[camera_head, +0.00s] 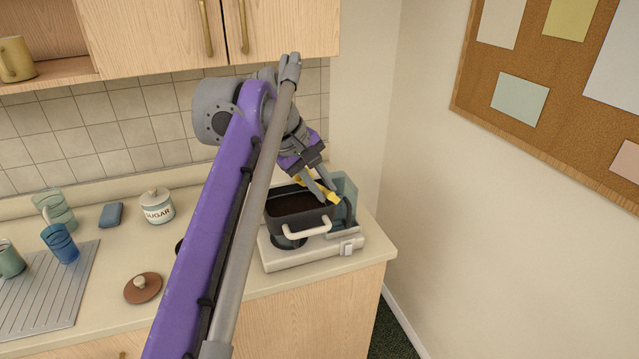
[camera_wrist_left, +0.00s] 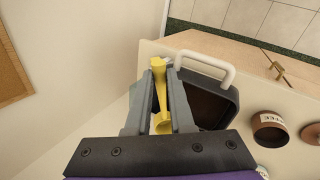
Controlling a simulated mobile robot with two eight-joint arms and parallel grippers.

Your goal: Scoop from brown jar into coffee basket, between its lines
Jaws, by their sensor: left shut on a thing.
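My left gripper (camera_head: 322,190) is shut on a yellow scoop (camera_head: 332,197), at the right end of the coffee basket. The wrist view shows the scoop (camera_wrist_left: 159,92) between the two grey fingers (camera_wrist_left: 160,105). I cannot tell whether the scoop holds grounds. The dark coffee basket (camera_head: 297,220) with a white handle sits on the white coffee maker (camera_head: 308,256); its inside looks dark brown, and its lines cannot be made out. The brown jar (camera_wrist_left: 269,128) stands open in the wrist view; my arm hides nearly all of it in the head view. My right gripper is not in view.
A brown lid (camera_head: 143,288) lies on the counter. A sugar jar (camera_head: 157,207), a blue sponge (camera_head: 111,215), glasses and a mug stand left, near a ribbed drying mat (camera_head: 45,295). A bluish clear tank (camera_head: 346,186) rises behind the basket. The counter ends just right of the machine.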

